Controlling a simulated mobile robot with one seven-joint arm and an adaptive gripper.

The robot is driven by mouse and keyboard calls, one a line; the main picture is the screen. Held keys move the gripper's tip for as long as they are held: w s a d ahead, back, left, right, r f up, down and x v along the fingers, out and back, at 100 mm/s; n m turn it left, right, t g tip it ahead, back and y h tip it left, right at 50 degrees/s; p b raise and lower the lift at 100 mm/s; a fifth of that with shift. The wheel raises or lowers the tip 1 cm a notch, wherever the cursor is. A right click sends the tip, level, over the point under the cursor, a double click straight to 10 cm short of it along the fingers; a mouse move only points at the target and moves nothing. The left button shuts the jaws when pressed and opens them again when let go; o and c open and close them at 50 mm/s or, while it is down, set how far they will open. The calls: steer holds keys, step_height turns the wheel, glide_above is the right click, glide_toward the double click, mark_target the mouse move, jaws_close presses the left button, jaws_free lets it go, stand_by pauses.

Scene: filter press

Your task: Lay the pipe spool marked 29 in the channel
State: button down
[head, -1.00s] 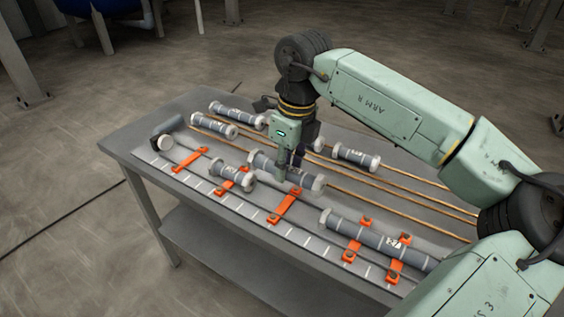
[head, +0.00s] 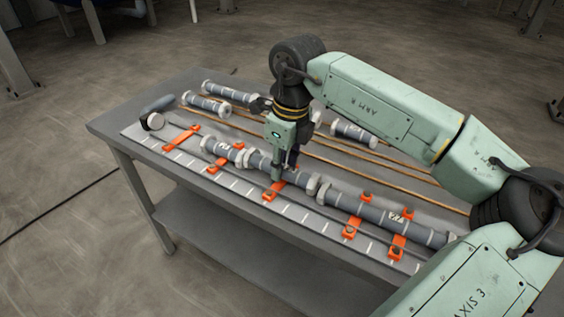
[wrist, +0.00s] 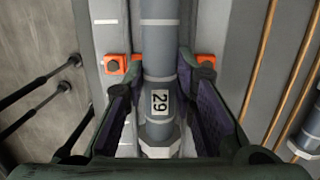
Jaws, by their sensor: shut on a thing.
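The grey pipe spool marked 29 (wrist: 160,62) runs lengthwise between the fingers of my gripper (wrist: 162,105) in the wrist view, with its label facing up and a pale flange near the bottom. In the head view this spool (head: 258,164) is partly hidden by my gripper (head: 287,175), which is shut on it. It lies in line with the channel (head: 203,148), between a shorter spool (head: 222,154) on the left and a longer spool (head: 372,209) on the right. I cannot tell whether it touches the channel floor or its neighbours.
Orange clamps (head: 275,191) sit along the channel beside a strip with white marks (head: 230,181). Loose spools (head: 206,104) lie behind, near copper-coloured rods (head: 395,170).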

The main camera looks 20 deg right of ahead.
steer(key=shift+f, duration=0.1)
steer(key=c, duration=1.2)
jaws_free()
steer(key=shift+c, duration=0.2)
step_height(320, 180, up, 12)
steer(key=s, duration=0.1)
steer(key=shift+d, duration=0.4)
steer(key=shift+s+f, duration=0.1)
steer(key=shift+s, duration=0.05)
